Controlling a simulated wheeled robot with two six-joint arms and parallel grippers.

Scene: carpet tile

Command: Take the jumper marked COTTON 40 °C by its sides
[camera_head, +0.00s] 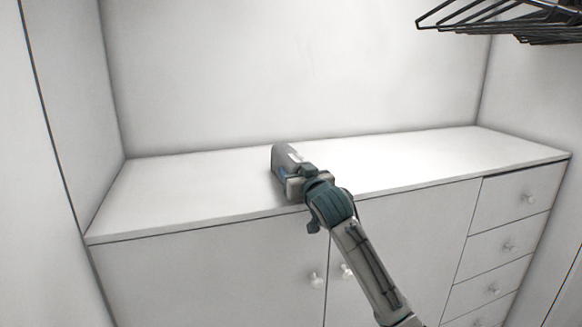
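No jumper and no COTTON 40 °C mark can be made out in the head view. One arm comes in from the lower right, so I take it as my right arm. Its gripper (284,160) is over the white cabinet top, near the middle. The gripper points away from me, and its fingers cannot be told apart, so I cannot tell whether it is open or shut. A small blue patch shows at the gripper; I cannot tell what it is. My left gripper is not in view.
The white cabinet top (185,190) is bare on both sides of the gripper. Below it are doors with round knobs and a column of drawers (510,243) at the right. Walls close in the back and left.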

